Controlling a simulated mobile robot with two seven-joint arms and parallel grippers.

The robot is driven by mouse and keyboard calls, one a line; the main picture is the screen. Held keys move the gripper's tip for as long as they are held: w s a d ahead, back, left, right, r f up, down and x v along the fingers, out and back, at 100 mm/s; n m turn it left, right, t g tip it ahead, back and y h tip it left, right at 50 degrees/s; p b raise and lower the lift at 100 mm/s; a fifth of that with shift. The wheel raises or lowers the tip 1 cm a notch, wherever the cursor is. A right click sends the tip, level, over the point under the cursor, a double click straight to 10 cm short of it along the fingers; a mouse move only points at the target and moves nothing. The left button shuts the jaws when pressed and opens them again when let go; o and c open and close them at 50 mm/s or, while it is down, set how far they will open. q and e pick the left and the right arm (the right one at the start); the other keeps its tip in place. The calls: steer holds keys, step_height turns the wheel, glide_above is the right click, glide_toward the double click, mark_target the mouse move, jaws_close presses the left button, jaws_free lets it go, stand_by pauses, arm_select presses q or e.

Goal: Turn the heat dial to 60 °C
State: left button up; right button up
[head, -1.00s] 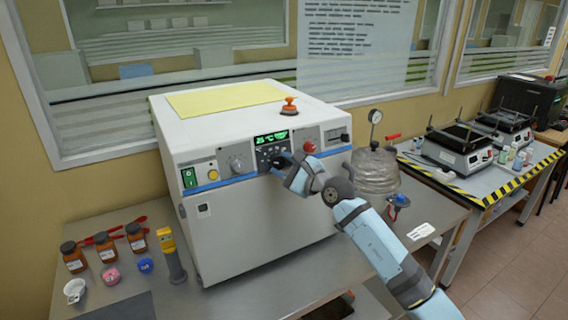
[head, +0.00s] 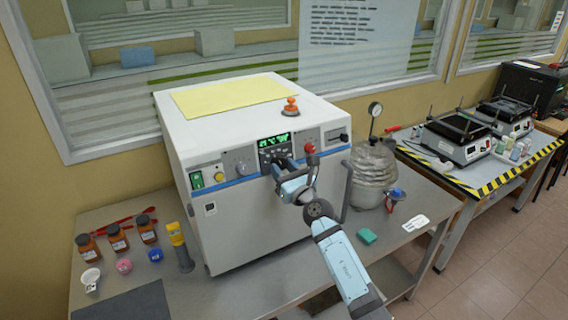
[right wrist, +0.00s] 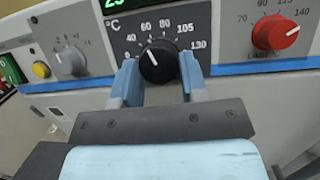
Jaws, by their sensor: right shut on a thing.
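The heat dial (right wrist: 158,62) is a black knob with a white pointer line, on the dark control panel of the white oven (head: 250,225). In the right wrist view its pointer aims up and slightly left, toward the 40 to 60 part of the printed scale. My right gripper (right wrist: 158,72) is shut on the dial, with one blue finger on each side. In the head view my right gripper (head: 280,166) covers the dial. A green lit display (head: 273,139) sits above it; its digits are too small to read surely. My left gripper is out of view.
A red knob (right wrist: 275,32) is right of the dial, and a grey knob (right wrist: 70,61) and yellow button (right wrist: 41,70) are left. A wrapped vessel with a gauge (head: 372,175) stands right of the oven. Brown jars (head: 117,238) stand left on the bench.

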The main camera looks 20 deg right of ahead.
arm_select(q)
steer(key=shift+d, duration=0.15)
arm_select(e)
steer(key=shift+m, duration=0.5)
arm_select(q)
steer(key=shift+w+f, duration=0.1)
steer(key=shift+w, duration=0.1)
arm_select(e)
steer(key=shift+h, duration=0.4)
steer(key=o, duration=0.9)
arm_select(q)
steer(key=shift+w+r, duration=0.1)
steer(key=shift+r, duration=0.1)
